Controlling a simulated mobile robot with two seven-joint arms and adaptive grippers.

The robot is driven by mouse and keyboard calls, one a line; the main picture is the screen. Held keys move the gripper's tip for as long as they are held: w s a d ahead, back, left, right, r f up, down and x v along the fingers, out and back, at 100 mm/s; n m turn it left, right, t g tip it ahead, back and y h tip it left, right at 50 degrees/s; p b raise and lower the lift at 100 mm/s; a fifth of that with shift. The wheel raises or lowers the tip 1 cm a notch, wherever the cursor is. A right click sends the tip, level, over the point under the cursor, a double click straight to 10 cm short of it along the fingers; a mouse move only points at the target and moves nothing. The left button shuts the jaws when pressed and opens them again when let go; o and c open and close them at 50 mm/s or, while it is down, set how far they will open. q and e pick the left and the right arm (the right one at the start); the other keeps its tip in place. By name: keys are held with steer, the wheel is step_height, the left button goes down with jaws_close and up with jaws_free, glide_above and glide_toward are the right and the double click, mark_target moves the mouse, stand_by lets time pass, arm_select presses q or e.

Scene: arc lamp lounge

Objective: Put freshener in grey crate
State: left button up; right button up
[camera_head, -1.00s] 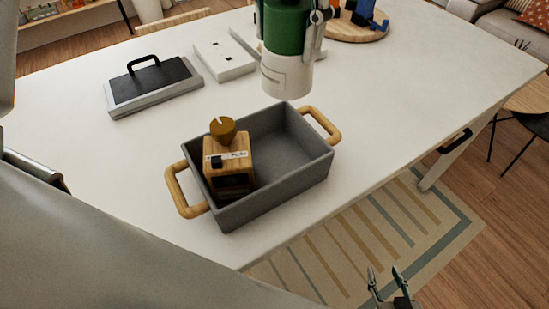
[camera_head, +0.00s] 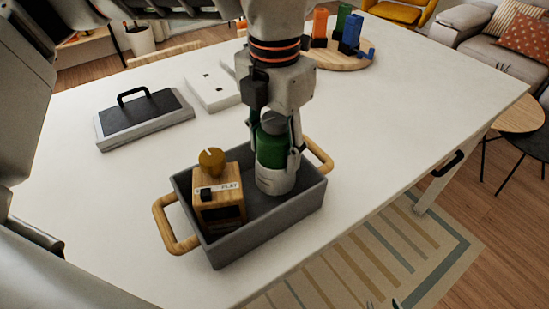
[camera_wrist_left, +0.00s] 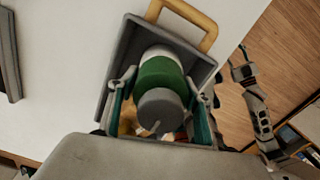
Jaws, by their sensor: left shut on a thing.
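The freshener (camera_head: 270,160) is a green and white can with a grey cap. It is upright inside the right part of the grey crate (camera_head: 270,224), which has wooden handles. My left gripper (camera_head: 275,150) points down from above and is shut on the can. In the left wrist view the can (camera_wrist_left: 160,72) sits between the fingers, inside the crate (camera_wrist_left: 124,48). Whether the can's base touches the crate floor is hidden. Only the fingertips of my right gripper (camera_head: 384,304) show at the bottom edge, apart and empty.
A wooden box with a round knob (camera_head: 218,203) stands in the crate's left part. A grey and black lidded case (camera_head: 146,119) and a white slotted block (camera_head: 212,91) lie behind on the white table. A round wooden board (camera_head: 340,60) holds coloured blocks. The table's right side is clear.

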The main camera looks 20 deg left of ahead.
mark_target(275, 118)
arm_select(q)
steer(key=shift+f, duration=1.6)
steer(key=shift+f, duration=0.15)
steer(key=o, duration=1.9)
step_height(275, 118, up, 12)
steer(key=shift+r, duration=0.15)
